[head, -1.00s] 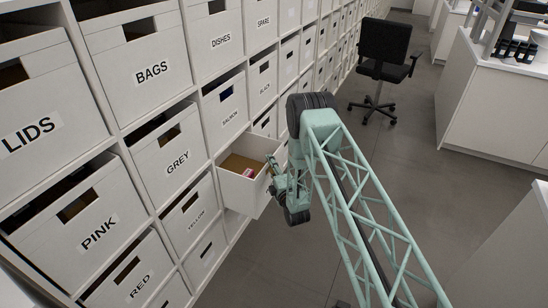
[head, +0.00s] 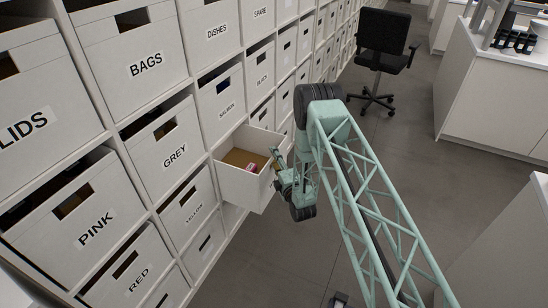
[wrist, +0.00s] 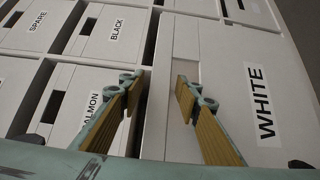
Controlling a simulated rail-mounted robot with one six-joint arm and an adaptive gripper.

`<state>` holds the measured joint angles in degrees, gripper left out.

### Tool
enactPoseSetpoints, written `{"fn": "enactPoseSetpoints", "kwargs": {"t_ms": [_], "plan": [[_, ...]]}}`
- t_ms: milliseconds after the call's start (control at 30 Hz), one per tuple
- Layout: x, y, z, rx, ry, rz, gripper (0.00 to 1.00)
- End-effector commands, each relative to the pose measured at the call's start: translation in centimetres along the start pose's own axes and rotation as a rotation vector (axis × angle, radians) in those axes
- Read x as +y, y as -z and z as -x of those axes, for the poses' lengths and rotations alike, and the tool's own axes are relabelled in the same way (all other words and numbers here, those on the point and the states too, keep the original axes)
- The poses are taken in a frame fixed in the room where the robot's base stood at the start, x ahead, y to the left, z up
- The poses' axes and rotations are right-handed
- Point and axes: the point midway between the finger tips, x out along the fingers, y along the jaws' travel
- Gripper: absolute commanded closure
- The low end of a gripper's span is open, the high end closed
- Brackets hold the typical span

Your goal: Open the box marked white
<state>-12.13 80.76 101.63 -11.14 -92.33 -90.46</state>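The white box (head: 240,187) is a pale drawer-like box pulled partly out of the shelf in the head view. Its brown inside (head: 240,158) shows, with a small red and white item (head: 253,168) in it. In the wrist view its front (wrist: 222,75) carries the label WHITE and has a handle cutout. My gripper (head: 275,168) is at the box's front edge. In the wrist view my gripper (wrist: 160,82) has its two wood-toned fingers apart, one over the front face near the cutout, the other beyond its edge. I cannot tell whether either finger touches the box.
Closed boxes marked SALMON (head: 222,95), GREY (head: 160,140), YELLOW (head: 187,205) and others fill the shelf around it. A black office chair (head: 383,50) stands in the aisle. White counters (head: 495,95) line the right side. The grey floor between is mostly clear.

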Motion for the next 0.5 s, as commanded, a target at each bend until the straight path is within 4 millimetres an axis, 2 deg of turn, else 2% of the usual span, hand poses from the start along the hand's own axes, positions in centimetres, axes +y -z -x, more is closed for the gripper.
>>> {"fn": "enactPoseSetpoints", "kwargs": {"t_ms": [267, 500], "plan": [[0.0, 0.0, 0.1, 0.000, 0.000, 0.000, 0.69], [0.0, 0.0, 1.4, 0.000, 0.000, 0.000, 0.69]]}}
